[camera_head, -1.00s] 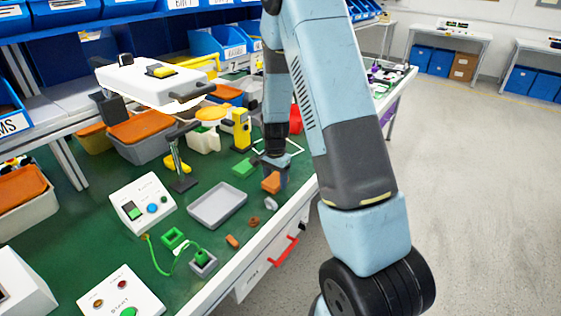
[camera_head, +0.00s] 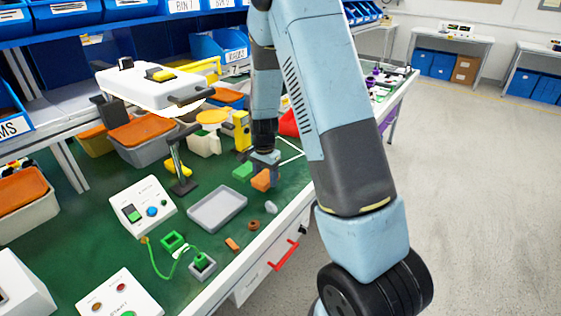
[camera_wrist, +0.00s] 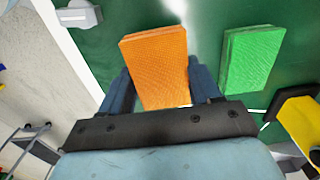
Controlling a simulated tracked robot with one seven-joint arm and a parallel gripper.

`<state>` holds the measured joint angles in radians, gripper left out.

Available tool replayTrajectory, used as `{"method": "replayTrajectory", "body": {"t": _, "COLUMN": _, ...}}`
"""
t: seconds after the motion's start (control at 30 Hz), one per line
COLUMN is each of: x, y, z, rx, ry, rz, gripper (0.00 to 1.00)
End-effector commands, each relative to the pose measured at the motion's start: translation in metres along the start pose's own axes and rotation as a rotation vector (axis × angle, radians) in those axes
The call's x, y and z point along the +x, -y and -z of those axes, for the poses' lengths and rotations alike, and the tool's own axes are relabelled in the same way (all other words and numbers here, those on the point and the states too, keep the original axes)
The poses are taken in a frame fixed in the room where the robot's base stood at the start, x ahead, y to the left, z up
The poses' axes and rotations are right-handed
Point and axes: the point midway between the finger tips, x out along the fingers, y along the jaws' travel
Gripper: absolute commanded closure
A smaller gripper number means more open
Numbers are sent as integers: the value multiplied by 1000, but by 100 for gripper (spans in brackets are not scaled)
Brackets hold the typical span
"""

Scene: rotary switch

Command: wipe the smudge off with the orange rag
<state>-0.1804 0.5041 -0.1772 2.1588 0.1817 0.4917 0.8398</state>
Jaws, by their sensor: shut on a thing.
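The orange rag (camera_head: 261,180) is a thick ribbed block held by my gripper (camera_head: 264,160) at the green bench top. In the wrist view the orange rag (camera_wrist: 156,68) sits between the two fingers of my gripper (camera_wrist: 161,85), which is shut on it. A similar green rag (camera_wrist: 252,58) lies just to its right in the wrist view; this green rag (camera_head: 243,170) is left of my gripper in the head view. A pale streak (camera_wrist: 175,8) shows beyond the orange rag; I cannot tell if it is the smudge or glare.
A grey tray (camera_head: 217,228) and a white switch box (camera_head: 143,205) stand to the left. A yellow device (camera_head: 242,130) is behind the green rag. Small loose parts, including an orange piece (camera_head: 232,244), lie near the front edge. A white outline (camera_head: 291,148) marks the bench right of my gripper.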

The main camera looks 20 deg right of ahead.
Motion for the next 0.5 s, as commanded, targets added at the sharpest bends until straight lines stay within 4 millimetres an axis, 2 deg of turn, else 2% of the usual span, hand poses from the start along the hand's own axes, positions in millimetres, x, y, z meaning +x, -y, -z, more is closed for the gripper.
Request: {"method": "replayTrajectory", "body": {"t": 0.5, "x": -46, "y": -6, "z": 10, "rx": 20, "ry": -1, "rz": 0, "gripper": 86}}
